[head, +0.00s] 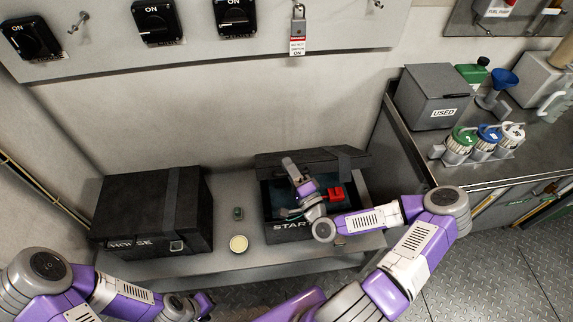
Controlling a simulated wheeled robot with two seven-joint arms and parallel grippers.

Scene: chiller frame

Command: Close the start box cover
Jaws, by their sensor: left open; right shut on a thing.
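The start box (292,226) is a dark box marked "START" on the bench, with a red part (335,192) inside it. Its dark cover (325,160) stands raised along the back edge, so the box is open. My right gripper (290,165) reaches over the box and is shut at the cover; its arm hides part of the inside, and the exact contact is hard to see. My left gripper (203,304) is open and empty, low in front of the bench, apart from the box.
A closed black box (150,208) stands on the left of the bench. A small green item (238,213) and a round pale disc (238,244) lie between the boxes. A steel counter (470,175) with a "USED" bin (432,97) and several jars stands right.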

